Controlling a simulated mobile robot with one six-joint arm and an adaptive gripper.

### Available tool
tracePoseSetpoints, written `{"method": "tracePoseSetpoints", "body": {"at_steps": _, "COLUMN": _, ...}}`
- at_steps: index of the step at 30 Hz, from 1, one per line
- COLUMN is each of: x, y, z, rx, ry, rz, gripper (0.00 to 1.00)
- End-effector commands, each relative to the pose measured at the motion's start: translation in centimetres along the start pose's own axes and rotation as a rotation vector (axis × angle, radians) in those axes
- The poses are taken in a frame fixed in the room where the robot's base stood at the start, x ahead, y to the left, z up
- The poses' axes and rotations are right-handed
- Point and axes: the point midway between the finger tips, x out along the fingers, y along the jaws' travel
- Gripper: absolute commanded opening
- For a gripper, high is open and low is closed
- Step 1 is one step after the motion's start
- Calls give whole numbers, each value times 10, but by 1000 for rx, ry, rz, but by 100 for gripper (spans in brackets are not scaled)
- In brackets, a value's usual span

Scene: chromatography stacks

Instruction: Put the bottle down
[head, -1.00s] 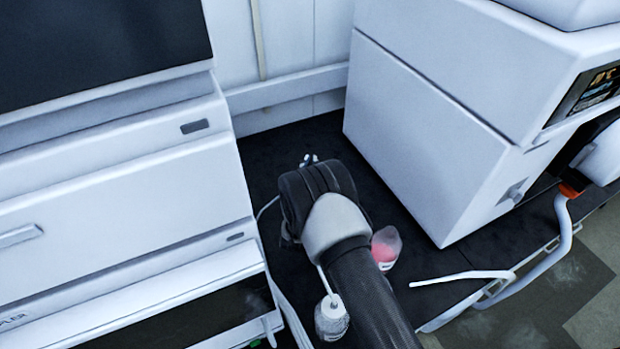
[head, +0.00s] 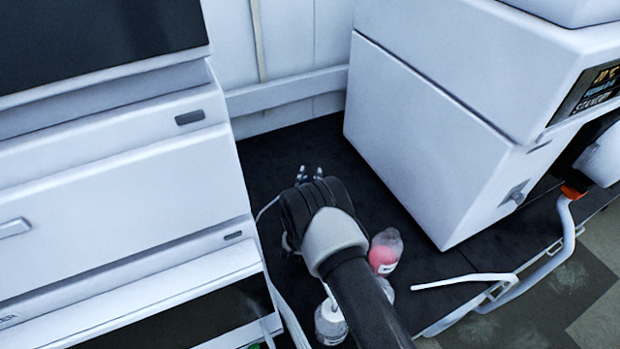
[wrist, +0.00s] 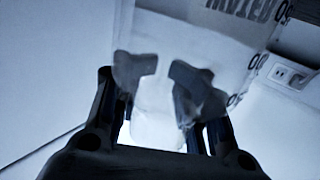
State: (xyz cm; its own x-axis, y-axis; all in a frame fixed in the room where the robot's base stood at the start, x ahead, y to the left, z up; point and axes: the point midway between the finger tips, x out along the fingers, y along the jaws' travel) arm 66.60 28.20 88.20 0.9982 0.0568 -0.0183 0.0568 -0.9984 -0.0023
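My gripper (head: 310,174) points away from the head camera over the dark bench top, and its two fingertips show just beyond my wrist. In the wrist view, a clear bottle (wrist: 225,45) with printed lettering and graduation marks fills the upper middle, very close. My gripper's fingers (wrist: 163,80) overlap it, their tips a narrow gap apart and blurred, apparently seen through the bottle wall. Whether they press on the bottle is unclear. My wrist and arm hide any bottle at the fingers in the head view.
A bottle with pink contents (head: 384,251) stands right of my arm, with a clear bottle (head: 387,290) partly hidden beside it. Another clear bottle (head: 330,322) stands left of my forearm. White instruments (head: 120,190) (head: 430,130) flank the dark bench (head: 290,150), which is bare toward the back.

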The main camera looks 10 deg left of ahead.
Motion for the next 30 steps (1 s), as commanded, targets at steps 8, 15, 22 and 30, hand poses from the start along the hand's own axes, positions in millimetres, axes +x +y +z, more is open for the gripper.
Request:
{"method": "tracePoseSetpoints", "body": {"at_steps": 8, "x": 0, "y": 0, "z": 0, "rx": 0, "ry": 0, "rz": 0, "gripper": 52}}
{"method": "tracePoseSetpoints", "body": {"at_steps": 15, "x": 0, "y": 0, "z": 0, "rx": 0, "ry": 0, "rz": 0, "gripper": 52}}
{"method": "tracePoseSetpoints", "body": {"at_steps": 22, "x": -15, "y": -1, "z": -3, "rx": -1, "ry": -3, "rz": -2, "gripper": 52}}
{"method": "tracePoseSetpoints", "body": {"at_steps": 30, "x": -60, "y": -1, "z": -3, "rx": -1, "ry": -2, "rz": -2, "gripper": 52}}
